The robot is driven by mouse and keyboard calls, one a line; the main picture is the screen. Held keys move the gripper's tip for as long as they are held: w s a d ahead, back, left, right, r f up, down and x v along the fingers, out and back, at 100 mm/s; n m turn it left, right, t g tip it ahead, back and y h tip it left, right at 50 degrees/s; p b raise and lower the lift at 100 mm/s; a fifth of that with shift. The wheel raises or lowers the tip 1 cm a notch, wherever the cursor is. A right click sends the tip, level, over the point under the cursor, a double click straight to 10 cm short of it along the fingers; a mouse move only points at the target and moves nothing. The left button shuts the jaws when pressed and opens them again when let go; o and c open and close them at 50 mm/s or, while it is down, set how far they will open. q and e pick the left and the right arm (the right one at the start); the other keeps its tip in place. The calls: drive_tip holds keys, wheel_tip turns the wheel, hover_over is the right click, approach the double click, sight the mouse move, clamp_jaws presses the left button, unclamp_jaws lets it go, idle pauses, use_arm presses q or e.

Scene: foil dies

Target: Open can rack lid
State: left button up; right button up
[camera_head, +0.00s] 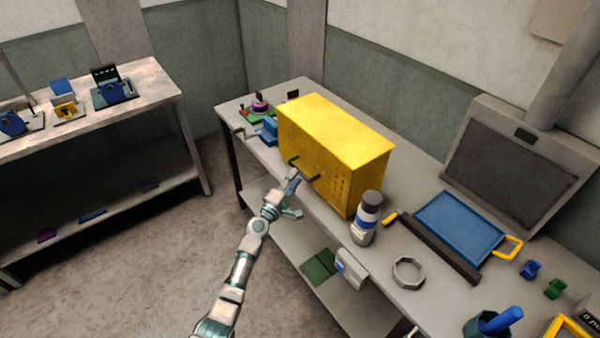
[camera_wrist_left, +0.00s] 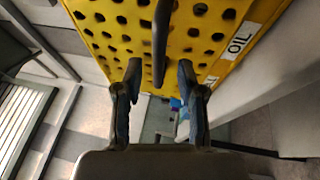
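The yellow can rack (camera_head: 335,150) is a box standing on the grey workbench, its top closed. A dark bar handle (camera_head: 304,171) sits on its front side. My left gripper (camera_head: 296,194) is just in front of that side, close to the handle. In the left wrist view, the gripper (camera_wrist_left: 159,82) has its fingers spread apart. The dark handle (camera_wrist_left: 161,40) shows between and beyond the fingertips, before the perforated yellow panel (camera_wrist_left: 110,25). I cannot tell whether a finger touches the handle. My right gripper is not in view.
A bottle (camera_head: 367,217) stands close to the rack's right front corner. A blue tray (camera_head: 458,231), a dark bar (camera_head: 438,248) and a grey ring (camera_head: 409,272) lie further right. A blue vise-like tool (camera_head: 266,131) is left of the rack. The floor before the bench is clear.

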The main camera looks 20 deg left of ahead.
use_arm(q)
drive_tip(key=b+x, duration=0.1)
drive_tip(key=x, duration=0.2)
drive_tip(key=shift+w+a, duration=0.1)
drive_tip(key=shift+w, duration=0.35)
drive_tip(key=shift+a, duration=0.1)
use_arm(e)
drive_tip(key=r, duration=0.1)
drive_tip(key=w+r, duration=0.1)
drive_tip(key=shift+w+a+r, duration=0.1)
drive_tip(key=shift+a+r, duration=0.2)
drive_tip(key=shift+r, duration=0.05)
use_arm(q)
drive_tip(key=shift+d, duration=0.2)
clamp_jaws()
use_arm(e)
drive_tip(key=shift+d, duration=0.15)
